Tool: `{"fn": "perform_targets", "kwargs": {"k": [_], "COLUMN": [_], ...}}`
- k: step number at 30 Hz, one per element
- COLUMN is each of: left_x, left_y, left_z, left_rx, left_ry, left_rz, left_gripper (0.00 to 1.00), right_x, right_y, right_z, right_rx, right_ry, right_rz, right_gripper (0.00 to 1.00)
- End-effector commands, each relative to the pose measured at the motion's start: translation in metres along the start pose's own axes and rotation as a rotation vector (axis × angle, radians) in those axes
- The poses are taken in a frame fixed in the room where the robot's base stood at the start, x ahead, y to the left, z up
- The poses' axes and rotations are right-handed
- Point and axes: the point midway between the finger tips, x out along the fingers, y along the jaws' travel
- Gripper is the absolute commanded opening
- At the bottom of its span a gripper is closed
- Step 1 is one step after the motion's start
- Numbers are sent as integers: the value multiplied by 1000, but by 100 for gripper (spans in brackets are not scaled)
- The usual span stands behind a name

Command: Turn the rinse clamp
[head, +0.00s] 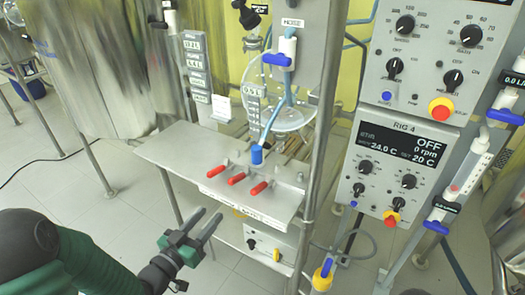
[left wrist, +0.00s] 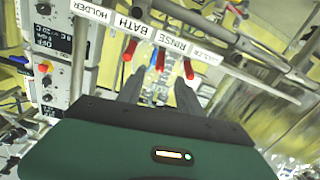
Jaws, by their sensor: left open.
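Three clamps with red handles stick out over the front of the metal shelf: a left one (head: 217,171), a middle one (head: 236,178) and a right one (head: 259,188). In the left wrist view the label strip (left wrist: 190,50) reads HOLDER, BATH, RINSE and a further word. The middle red handle (left wrist: 160,60) is closest to the word RINSE there. My left gripper (head: 205,217) is open and empty, in front of and below the handles, touching none. In the left wrist view its dark fingers (left wrist: 158,90) point towards the middle and right handles.
The metal shelf (head: 170,152) has a hard front edge, and a steel post (head: 322,120) stands at its right. Control panels (head: 402,155) fill the right side. The floor before the shelf is clear.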

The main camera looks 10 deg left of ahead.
Motion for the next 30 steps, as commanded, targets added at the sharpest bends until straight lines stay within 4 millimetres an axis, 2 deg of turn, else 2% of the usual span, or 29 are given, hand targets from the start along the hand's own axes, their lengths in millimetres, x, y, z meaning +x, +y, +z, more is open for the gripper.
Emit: {"fn": "perform_targets", "kwargs": {"k": [2, 5, 15, 21, 25, 30], "left_x": [2, 17, 106, 150, 165, 170], "left_y": [-1, 1, 5, 3, 3, 3], "left_z": [-4, -2, -3, -4, -5, -6], "left_rx": [-6, -1, 3, 0, 1, 1], "left_ry": [22, 23, 20, 19, 19, 17], "left_rz": [5, 9, 8, 5, 5, 3], "left_gripper": [42, 42, 42, 42, 42, 42], "right_x": [0, 4, 18, 24, 26, 26], "right_y": [0, 0, 0, 0, 0, 0], "right_z": [1, 2, 5, 6, 6, 6], "right_rx": [-1, -1, -1, -1, -1, -1], "right_ry": [-1, -2, -1, -1, -1, -1], "right_rz": [0, 0, 0, 0, 0, 0], "right_gripper": [42, 42, 42, 42, 42, 42]}}
